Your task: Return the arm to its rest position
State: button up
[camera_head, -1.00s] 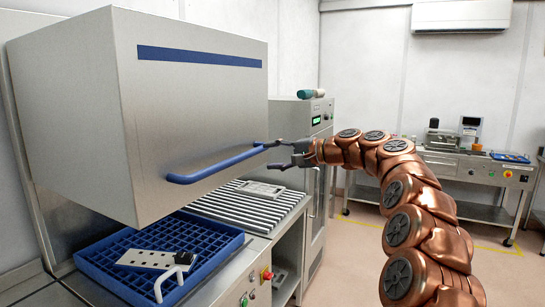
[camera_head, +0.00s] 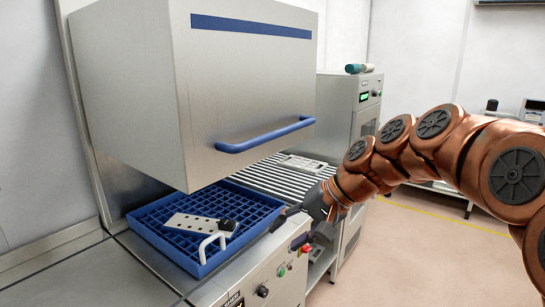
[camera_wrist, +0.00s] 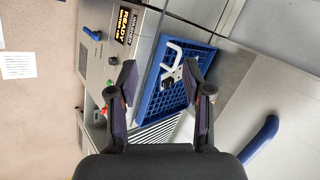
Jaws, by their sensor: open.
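My copper-coloured arm (camera_head: 440,135) reaches in from the right in the head view. My gripper (camera_head: 290,218) is in front of the machine, near the right corner of the blue rack. In the wrist view my gripper (camera_wrist: 160,80) is open and nothing is between its fingers; the blue rack (camera_wrist: 152,104) shows beyond them.
A washer hood (camera_head: 215,90) with a blue handle (camera_head: 265,135) is raised above the blue rack (camera_head: 150,232). A white perforated plate with a handle (camera_head: 190,223) lies in the rack. A roller conveyor (camera_head: 262,176) and a cabinet (camera_head: 345,110) stand beyond.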

jog(key=s+d+f+g+h, duration=0.1)
jog(key=s+d+f, duration=0.4)
jog(key=s, duration=0.5)
jog(key=s+d+f+n+g+h, duration=0.1)
jog(key=s+d+f+h, duration=0.3)
jog(key=s, duration=0.6)
jog(key=s+d+f+n+g+h, duration=0.1)
jog(key=s+d+f+g+h, duration=0.1)
jog(key=s+d+f, duration=0.3)
jog(key=s+f, duration=0.3)
jog(key=s, duration=0.2)
jog(key=shift+d+h, duration=0.35)
jog(key=shift+h, duration=0.05)
